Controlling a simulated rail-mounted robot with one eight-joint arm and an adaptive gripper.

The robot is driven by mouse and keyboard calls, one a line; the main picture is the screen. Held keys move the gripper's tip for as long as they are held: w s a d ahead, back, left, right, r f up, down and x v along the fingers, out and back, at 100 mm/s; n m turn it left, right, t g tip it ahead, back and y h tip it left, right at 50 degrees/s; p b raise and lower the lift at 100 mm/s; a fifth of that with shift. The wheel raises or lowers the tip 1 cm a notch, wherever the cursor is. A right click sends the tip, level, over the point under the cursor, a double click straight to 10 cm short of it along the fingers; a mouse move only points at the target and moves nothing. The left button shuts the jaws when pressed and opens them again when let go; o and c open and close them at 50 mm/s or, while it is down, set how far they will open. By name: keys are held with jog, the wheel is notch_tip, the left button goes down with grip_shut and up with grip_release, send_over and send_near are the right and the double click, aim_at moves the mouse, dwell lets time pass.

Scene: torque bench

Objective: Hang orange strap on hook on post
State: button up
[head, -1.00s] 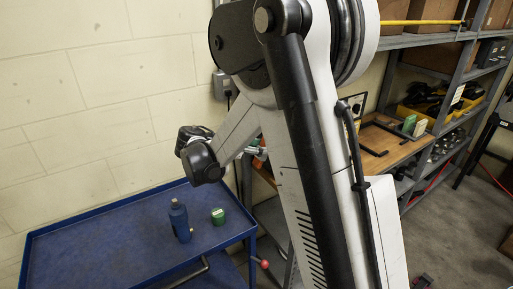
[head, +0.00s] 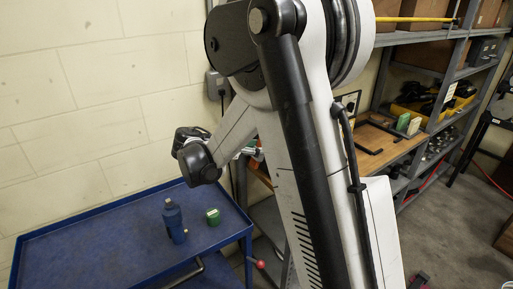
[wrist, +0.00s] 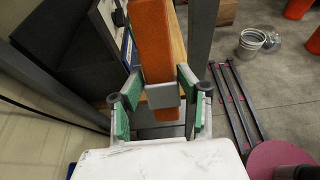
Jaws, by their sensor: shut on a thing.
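The orange strap (wrist: 152,40) fills the top middle of the wrist view as a broad upright band. A grey block-like piece (wrist: 165,96) lies across its lower part, with more orange below. My gripper (wrist: 160,92) is shut on the strap, its green-padded fingers on either side. In the head view only a small part of my gripper (head: 248,151) shows past my arm, with a bit of orange beside it. A grey upright post (wrist: 202,40) stands just right of the strap in the wrist view. I cannot make out a hook on it.
A blue cart (head: 95,238) holds a blue bottle-like tool (head: 174,221) and a green roll (head: 213,216). Grey shelving (head: 413,165) stands at the right. In the wrist view, a dark rack (wrist: 238,105) and a bucket (wrist: 250,42) are on the floor to the right.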

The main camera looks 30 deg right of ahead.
jog(key=o, duration=1.3)
jog(key=shift+o, duration=0.2)
jog(key=w+v, duration=0.1)
jog(key=v, duration=1.1)
jog(key=s+d+m+t+y+b, duration=0.1)
jog(key=s+d+m+t+y, duration=0.1)
jog(key=s+m+y, duration=0.75)
jog(key=s+a+f+m+t+y, duration=0.1)
jog(key=s+a+m, duration=0.1)
jog(key=s, duration=0.3)
jog(key=s+a+f+m+t+y+b, duration=0.1)
jog(key=s+a+m+y, duration=0.1)
jog(key=s, duration=0.4)
jog(key=s+a+f+m+t+y, duration=0.1)
jog(key=s+a+m+t, duration=0.1)
jog(key=s+m, duration=0.3)
jog(key=shift+s+a+f, duration=0.35)
jog(key=shift+s+a, duration=0.25)
jog(key=shift+a, duration=0.2)
jog(key=shift+m, duration=0.25)
